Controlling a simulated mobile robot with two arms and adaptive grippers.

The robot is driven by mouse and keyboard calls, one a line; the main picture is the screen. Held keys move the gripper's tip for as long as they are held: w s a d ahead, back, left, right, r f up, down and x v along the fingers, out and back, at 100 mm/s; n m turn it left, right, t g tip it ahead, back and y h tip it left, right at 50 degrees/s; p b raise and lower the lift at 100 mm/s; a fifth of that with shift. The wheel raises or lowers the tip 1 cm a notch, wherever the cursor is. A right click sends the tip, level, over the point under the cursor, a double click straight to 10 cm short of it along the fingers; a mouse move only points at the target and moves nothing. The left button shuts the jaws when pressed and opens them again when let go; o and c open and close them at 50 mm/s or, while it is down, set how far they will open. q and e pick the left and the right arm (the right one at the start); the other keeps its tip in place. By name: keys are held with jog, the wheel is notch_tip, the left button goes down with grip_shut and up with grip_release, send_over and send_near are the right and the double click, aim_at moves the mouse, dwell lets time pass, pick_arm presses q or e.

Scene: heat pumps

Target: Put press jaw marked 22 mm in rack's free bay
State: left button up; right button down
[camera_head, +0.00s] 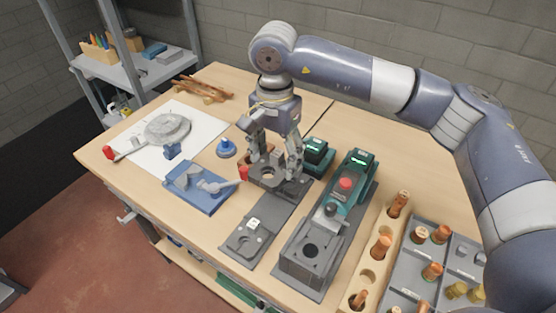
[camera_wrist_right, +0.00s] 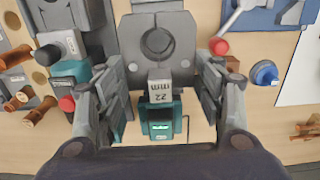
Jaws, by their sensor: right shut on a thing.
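The press jaw marked 22 mm (camera_wrist_right: 160,93) is in the right wrist view, a grey block with a round opening and an upside-down white label. My right gripper (camera_head: 277,170) is shut on it, one finger on each side. In the head view the held jaw (camera_head: 267,178) is dark grey and partly hidden by the fingers. It is at the far end of the long grey rack (camera_head: 276,214); I cannot tell whether it touches the rack. Another jaw (camera_head: 249,241) with a white tag lies at the rack's near end. My left gripper is not in view.
A green press tool (camera_head: 343,197) on a grey stand is right of the rack. A green charger (camera_head: 318,153) is close behind the gripper. A blue vise-like fixture (camera_head: 199,188) is to the left. A wooden holder (camera_head: 373,268) with copper fittings and a grey tray (camera_head: 401,272) are at the right.

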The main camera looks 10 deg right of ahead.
jog(key=shift+a+f, duration=0.15)
jog(key=shift+f, duration=0.55)
jog(key=shift+s+b, duration=0.1)
jog(key=shift+b, duration=0.25)
jog(key=shift+b, duration=0.5)
dwell(0.5)
jog(key=shift+f+b, duration=4.4)
jog(key=shift+f, duration=0.55)
jog(key=shift+f+b, duration=0.9)
jog(key=shift+f, duration=0.15)
jog(key=shift+f, duration=0.15)
